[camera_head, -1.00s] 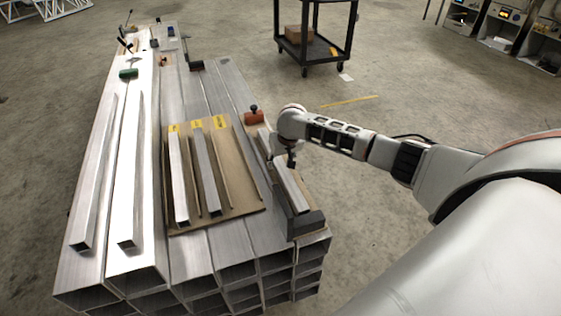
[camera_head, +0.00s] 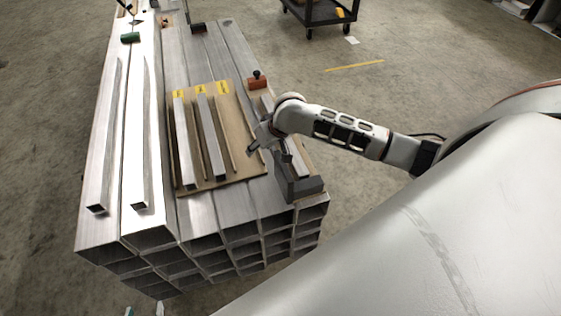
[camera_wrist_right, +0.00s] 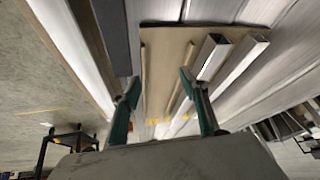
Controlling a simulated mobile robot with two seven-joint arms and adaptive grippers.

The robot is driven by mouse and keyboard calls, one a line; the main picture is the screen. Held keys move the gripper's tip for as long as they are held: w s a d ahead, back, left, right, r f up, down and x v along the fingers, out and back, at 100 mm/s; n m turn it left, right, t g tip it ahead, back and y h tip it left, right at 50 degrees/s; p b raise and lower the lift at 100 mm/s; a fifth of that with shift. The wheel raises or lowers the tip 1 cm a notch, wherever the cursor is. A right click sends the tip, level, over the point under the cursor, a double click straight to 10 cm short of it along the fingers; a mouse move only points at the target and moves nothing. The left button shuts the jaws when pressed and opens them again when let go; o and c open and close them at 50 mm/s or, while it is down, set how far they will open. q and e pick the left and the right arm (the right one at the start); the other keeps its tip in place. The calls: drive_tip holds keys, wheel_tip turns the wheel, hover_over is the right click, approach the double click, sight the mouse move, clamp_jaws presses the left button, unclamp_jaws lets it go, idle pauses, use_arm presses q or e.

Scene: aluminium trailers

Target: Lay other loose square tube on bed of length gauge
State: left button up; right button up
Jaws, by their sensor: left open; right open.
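The length gauge (camera_head: 304,189), with a dark end block, stands at the right edge of the tube stack. A light tube (camera_head: 299,163) lies along its bed, partly hidden by my right arm; it also shows in the wrist view (camera_wrist_right: 70,45). Two loose square tubes, a left one (camera_head: 106,150) and a right one (camera_head: 140,150), lie lengthwise on the stack's left. My right gripper (camera_head: 256,149) is open and empty above the brown board's right side; its fingers straddle bare board in the wrist view (camera_wrist_right: 158,88). My left gripper (camera_head: 145,310) is open, only its tips showing at the bottom edge.
The brown board (camera_head: 236,172) has yellow labels, thin dividers and two square tubes, one left (camera_head: 184,150) and one right (camera_head: 211,145). An orange block (camera_head: 257,83) and a green-headed tool (camera_head: 130,38) stand farther back. A black cart (camera_head: 322,15) stands on open floor.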

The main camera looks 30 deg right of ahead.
drive_tip(key=s+a+f+n+t+y, duration=0.2)
drive_tip(key=s+a+t+y, duration=0.1)
drive_tip(key=s+a, duration=0.8)
drive_tip(key=s+d+f+n+t+h, duration=0.1)
drive_tip(key=s+f, duration=0.2)
drive_tip(key=s, duration=0.4)
drive_tip(key=s+d+f+n+t, duration=0.1)
drive_tip(key=s+f, duration=0.2)
drive_tip(key=s, duration=0.4)
drive_tip(key=shift+s+f+h, duration=0.4)
